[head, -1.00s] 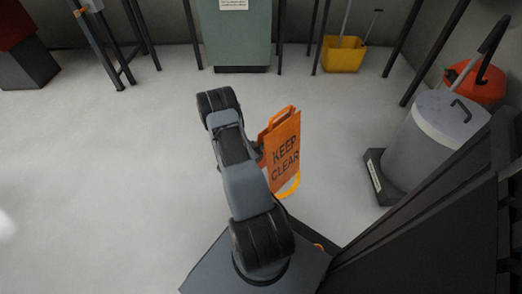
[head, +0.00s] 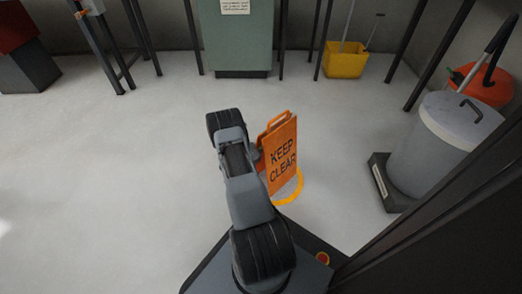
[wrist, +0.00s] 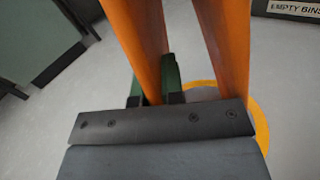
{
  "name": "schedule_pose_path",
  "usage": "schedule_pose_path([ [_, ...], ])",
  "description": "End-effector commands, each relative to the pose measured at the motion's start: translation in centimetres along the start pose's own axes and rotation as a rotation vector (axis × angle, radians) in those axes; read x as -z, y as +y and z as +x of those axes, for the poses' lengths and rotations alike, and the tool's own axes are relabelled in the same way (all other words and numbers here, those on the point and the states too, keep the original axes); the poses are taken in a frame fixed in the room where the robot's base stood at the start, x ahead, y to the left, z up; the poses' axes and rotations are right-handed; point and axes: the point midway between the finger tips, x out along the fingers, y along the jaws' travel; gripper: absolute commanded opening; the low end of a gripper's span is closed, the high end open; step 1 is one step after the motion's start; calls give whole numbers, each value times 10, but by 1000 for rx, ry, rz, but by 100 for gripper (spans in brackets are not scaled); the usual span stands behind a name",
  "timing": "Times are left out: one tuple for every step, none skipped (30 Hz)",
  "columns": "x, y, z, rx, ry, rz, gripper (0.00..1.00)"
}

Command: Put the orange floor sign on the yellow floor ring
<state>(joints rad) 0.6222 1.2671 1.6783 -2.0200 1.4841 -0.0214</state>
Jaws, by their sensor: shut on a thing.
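The orange floor sign (head: 281,156), marked "KEEP CLEAR", stands upright to the right of my arm in the head view. My gripper (wrist: 154,88) is shut on the sign; in the wrist view its fingers lie either side of the left orange panel (wrist: 147,42). The yellow floor ring (head: 299,186) lies on the floor at the sign's lower end, partly hidden behind it. It also shows in the wrist view (wrist: 262,124), to the right of and beyond the sign. I cannot tell whether the sign's foot touches the floor.
A grey lidded bin (head: 436,150) stands on a dark base to the right, with an orange container (head: 482,88) behind it. A yellow bucket (head: 345,60) and a green cabinet (head: 236,40) stand at the back. The floor at left is clear.

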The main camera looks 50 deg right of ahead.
Motion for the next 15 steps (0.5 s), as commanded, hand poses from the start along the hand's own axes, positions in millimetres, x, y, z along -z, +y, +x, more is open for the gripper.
schedule_pose_path([
  [9, 0, 0, -1, -4, 2, 0],
  [11, -1, 0, -1, -4, 2, 0],
  [13, -1, 0, -1, -4, 2, 0],
  [13, -1, 0, -1, -4, 2, 0],
  [13, -1, 0, -1, -4, 3, 0],
  [12, -1, 0, -1, -4, 3, 0],
  [12, -1, 0, -1, -4, 3, 0],
  [12, -1, 0, -1, -4, 3, 0],
  [12, -1, 0, -1, -4, 3, 0],
  [12, -1, 0, -1, -4, 3, 0],
  [12, -1, 0, -1, -4, 3, 0],
  [12, -1, 0, -1, -4, 2, 0],
  [13, -1, 0, -1, -4, 2, 0],
  [14, -1, 0, -1, -4, 2, 0],
  [15, -2, 0, -1, -1, 2, 10],
])
